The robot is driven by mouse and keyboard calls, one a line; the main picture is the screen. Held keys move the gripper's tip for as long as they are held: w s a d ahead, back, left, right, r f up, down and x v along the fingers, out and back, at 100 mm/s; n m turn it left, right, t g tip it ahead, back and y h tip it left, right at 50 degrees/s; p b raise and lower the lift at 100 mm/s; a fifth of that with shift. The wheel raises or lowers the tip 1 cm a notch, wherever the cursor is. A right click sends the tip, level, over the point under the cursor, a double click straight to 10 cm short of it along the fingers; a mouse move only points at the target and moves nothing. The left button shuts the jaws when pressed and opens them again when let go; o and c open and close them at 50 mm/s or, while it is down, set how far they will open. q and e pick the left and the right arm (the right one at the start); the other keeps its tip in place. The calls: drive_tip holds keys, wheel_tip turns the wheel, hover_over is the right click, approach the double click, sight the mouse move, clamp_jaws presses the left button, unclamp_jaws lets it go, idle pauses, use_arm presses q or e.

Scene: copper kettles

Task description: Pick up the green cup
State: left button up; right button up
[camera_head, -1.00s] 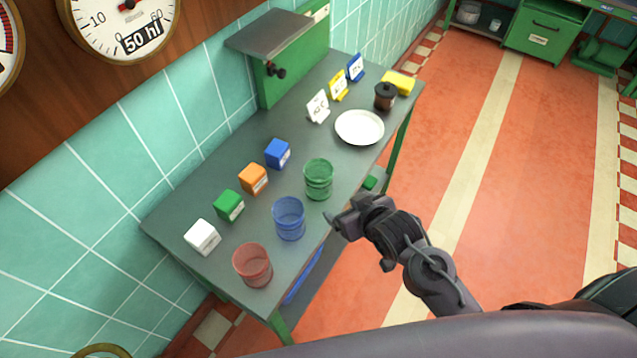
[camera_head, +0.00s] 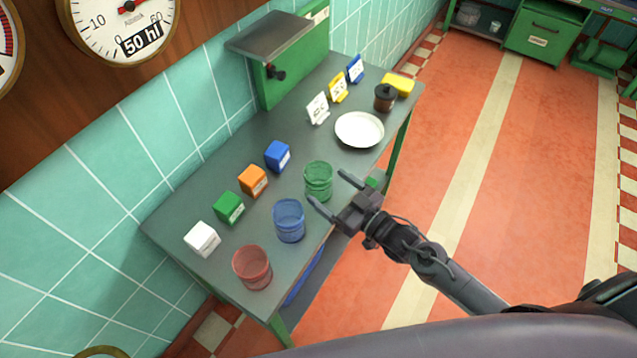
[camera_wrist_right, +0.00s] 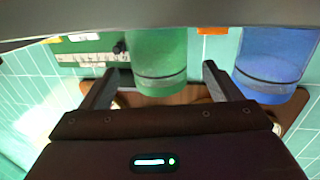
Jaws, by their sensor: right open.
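The green cup (camera_head: 318,181) is see-through and stands upright on the grey table, between the blue cup (camera_head: 289,219) and the white plate. My right gripper (camera_head: 327,188) is open and empty at the table's front edge, its two fingers pointing at the green cup. In the right wrist view the green cup (camera_wrist_right: 159,58) shows ahead, between the fingertips (camera_wrist_right: 160,80). The blue cup (camera_wrist_right: 275,62) is just outside the right-hand finger there. I cannot tell whether the fingers touch the green cup. My left gripper is not in view.
A red cup (camera_head: 252,267) stands at the near end of the table (camera_head: 190,262). White, green, orange and blue cubes line the wall side. A white plate (camera_head: 359,129), a brown jar (camera_head: 385,97), a yellow item (camera_head: 398,84) and small signs stand at the far end.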

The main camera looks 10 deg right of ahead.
sight(309, 171)
drive_tip(key=x, duration=0.4)
drive_tip(key=p+x, duration=0.1)
drive_tip(key=x, duration=0.1)
drive_tip(key=shift+r, duration=0.4)
drive_tip(key=shift+w+a+f, duration=0.1)
drive_tip(key=shift+w+a, duration=0.1)
drive_tip(key=shift+w, duration=0.1)
drive_tip(key=c, duration=0.9)
drive_tip(key=shift+c, duration=0.6)
